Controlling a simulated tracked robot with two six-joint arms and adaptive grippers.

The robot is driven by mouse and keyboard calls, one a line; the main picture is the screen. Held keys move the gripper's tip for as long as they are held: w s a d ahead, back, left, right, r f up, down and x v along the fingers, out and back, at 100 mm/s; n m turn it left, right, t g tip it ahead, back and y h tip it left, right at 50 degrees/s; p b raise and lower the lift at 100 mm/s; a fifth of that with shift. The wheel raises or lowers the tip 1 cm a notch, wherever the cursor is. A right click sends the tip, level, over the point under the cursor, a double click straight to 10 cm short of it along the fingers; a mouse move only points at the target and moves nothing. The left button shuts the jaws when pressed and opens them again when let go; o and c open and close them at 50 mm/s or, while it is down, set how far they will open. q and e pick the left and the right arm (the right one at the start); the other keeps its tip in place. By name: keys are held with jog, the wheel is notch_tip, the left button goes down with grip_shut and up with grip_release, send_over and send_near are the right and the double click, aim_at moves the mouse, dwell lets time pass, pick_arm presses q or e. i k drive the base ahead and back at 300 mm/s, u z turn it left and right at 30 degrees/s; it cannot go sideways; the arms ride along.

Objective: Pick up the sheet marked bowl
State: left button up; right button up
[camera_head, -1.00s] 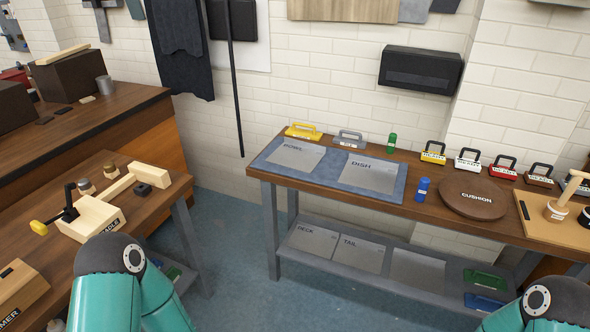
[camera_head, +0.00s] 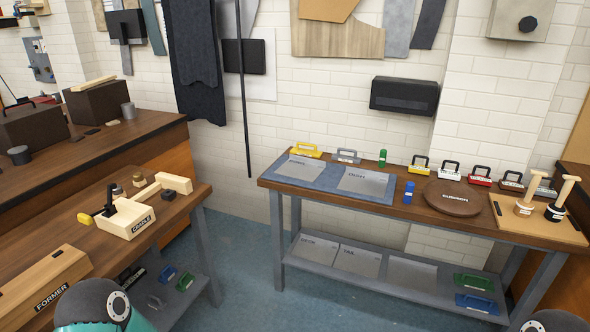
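The sheet marked bowl (camera_head: 303,168) is a flat grey metal square. It lies on the left part of a blue mat (camera_head: 330,184) on the far workbench. A similar grey sheet marked dish (camera_head: 363,182) lies to its right on the same mat, with a gap of blue between them. Only parts of my teal arms show at the bottom edge, at left and right. Neither of my grippers is in view.
A nearer bench at left holds a cradle (camera_head: 128,218). Blue floor lies between the benches.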

aim_at(304, 168)
jog(key=u, duration=0.4)
jog(key=i, duration=0.85)
jog(key=u, duration=0.7)
jog(key=i, duration=0.8)
jog(key=z, duration=0.55)
jog(key=i, duration=0.65)
jog(key=z, duration=0.6)
